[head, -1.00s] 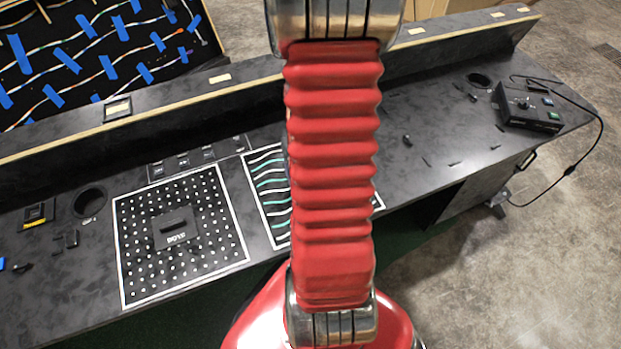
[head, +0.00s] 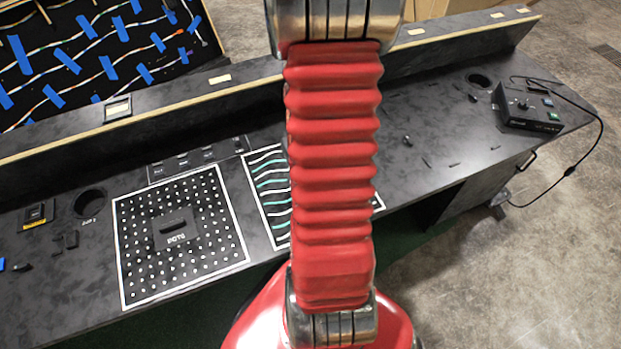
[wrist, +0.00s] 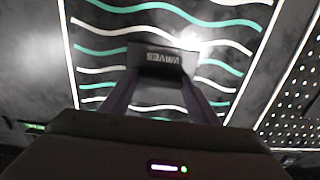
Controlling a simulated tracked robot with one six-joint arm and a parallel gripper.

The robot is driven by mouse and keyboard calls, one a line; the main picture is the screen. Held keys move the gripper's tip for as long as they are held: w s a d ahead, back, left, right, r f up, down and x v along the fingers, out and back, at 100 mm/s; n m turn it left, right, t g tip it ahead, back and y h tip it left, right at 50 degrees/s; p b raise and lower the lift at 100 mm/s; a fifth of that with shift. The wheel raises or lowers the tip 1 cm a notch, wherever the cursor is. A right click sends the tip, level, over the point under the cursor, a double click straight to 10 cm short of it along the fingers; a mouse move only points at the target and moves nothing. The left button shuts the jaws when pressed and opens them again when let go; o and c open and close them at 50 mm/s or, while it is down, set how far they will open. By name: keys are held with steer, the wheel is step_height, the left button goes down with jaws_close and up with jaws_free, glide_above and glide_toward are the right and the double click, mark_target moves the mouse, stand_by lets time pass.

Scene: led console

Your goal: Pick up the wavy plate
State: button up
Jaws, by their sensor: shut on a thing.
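The wavy plate (wrist: 162,58), a small dark plate lettered WAVES, is at the upper middle of the wrist view. My gripper (wrist: 163,76) reaches up to it with both fingers and is shut on it. Behind it lies the wavy panel (wrist: 105,48), dark with white and teal wavy lines and a white border. Whether the plate touches the panel or is clear of it I cannot tell. In the head view my red arm hides the plate, the gripper and much of the wavy panel (head: 268,188).
Left of the wavy panel in the head view is a dotted panel (head: 140,270) with a dark handled plate (head: 176,229) on it. A black control box (head: 527,107) with a cable stands at the right end of the console. A raised ledge (head: 180,95) runs along the back.

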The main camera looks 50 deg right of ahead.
step_height(320, 180, up, 10)
stand_by(0.9)
steer(key=shift+w, duration=0.15)
stand_by(0.3)
